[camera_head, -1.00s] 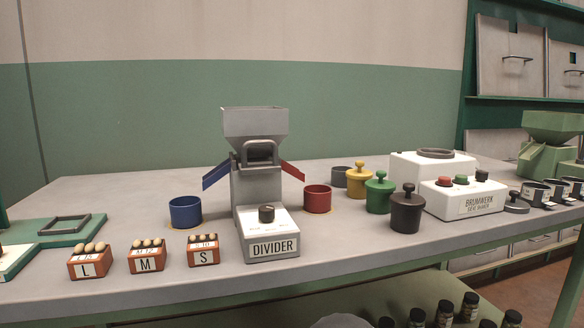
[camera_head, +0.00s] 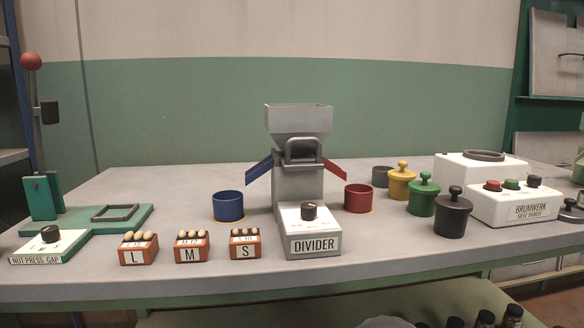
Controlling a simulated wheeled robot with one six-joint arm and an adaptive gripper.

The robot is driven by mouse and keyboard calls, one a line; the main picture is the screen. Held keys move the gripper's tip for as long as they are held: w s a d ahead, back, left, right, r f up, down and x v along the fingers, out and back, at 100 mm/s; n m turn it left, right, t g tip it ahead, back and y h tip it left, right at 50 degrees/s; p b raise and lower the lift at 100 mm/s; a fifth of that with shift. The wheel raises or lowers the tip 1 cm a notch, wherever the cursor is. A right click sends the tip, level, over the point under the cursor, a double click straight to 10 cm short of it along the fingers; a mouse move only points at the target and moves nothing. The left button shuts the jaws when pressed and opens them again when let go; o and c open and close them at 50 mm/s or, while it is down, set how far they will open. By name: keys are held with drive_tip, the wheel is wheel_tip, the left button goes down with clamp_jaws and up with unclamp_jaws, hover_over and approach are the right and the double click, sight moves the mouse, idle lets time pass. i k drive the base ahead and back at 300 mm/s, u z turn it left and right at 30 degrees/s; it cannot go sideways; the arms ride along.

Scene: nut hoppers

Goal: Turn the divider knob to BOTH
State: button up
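The divider (camera_head: 298,185) stands on the table near the middle of the head view. It is a grey hopper with a blue chute on its left and a red chute on its right. Its dark round knob (camera_head: 309,210) sits on the white sloped panel (camera_head: 298,222) above the DIVIDER label. The markings around the knob are too small to read, so I cannot tell its setting. A blue cup (camera_head: 228,206) stands below the blue chute and a red cup (camera_head: 358,198) below the red one. My gripper is not in view.
Boxes of nuts marked L (camera_head: 138,250), M (camera_head: 192,248) and S (camera_head: 245,245) stand left of the divider panel. A green nut press (camera_head: 85,220) is at far left. Lidded yellow, green and black pots and a white Brumwerk machine (camera_head: 515,202) stand right.

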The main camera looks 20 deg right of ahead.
sight(308, 210)
drive_tip(key=u, duration=1.65)
drive_tip(key=k, duration=0.5)
drive_tip(key=z, duration=1.25)
